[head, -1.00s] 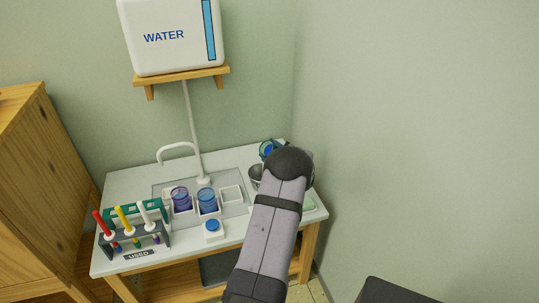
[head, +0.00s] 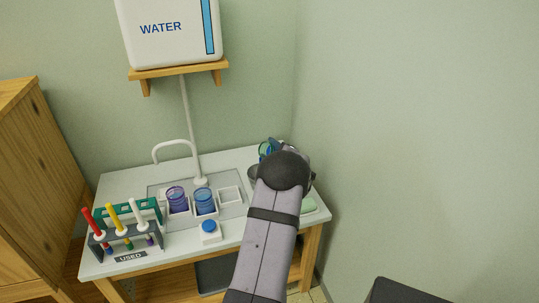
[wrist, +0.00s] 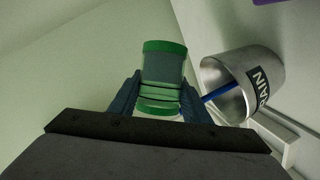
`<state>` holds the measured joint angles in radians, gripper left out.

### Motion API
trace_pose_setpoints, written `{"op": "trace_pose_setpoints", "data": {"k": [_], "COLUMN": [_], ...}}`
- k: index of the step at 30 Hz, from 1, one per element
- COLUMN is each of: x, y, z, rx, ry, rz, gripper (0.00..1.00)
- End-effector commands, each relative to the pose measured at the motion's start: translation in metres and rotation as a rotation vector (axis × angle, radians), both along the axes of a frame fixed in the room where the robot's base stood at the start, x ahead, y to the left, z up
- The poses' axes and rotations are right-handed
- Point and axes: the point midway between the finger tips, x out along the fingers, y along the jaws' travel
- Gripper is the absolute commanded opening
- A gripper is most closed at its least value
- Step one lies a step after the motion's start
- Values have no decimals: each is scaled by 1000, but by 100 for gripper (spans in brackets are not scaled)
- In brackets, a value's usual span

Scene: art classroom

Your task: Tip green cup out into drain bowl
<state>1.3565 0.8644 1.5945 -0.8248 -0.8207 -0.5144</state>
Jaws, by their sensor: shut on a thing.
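My gripper (wrist: 161,103) is shut on the green cup (wrist: 163,70) in the wrist view, with one blue finger on each side of it. The cup has green bands and a greyish body. The metal drain bowl (wrist: 268,67), marked DRAIN, is just right of the cup. The bowl looks rolled over in this view, so the cup lies tilted relative to it. A thin blue strip (wrist: 222,92) crosses the bowl's mouth; I cannot tell what it is. In the head view my arm hides most of the gripper, and the bowl (head: 254,173) shows only partly.
The table (head: 112,188) holds a sink tray with a purple cup (head: 177,200) and a blue cup (head: 204,201), a blue-topped white pot (head: 209,230), and a brush rack (head: 125,229) marked USED. A tap (head: 176,145) stands behind. The wall is close on the right.

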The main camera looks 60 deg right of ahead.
Motion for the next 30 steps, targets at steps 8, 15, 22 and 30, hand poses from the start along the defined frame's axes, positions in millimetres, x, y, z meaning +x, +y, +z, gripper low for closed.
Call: {"op": "trace_pose_setpoints", "data": {"k": [8, 15, 22, 30], "x": [1, 1, 1, 1], "y": [0, 1, 1, 2], "z": [-4, -6, -7, -9], "rx": [-58, -108, -154, -202], "ry": [25, 49, 71, 95], "rz": [0, 1, 0, 1], "gripper": [18, 18, 18, 18]}}
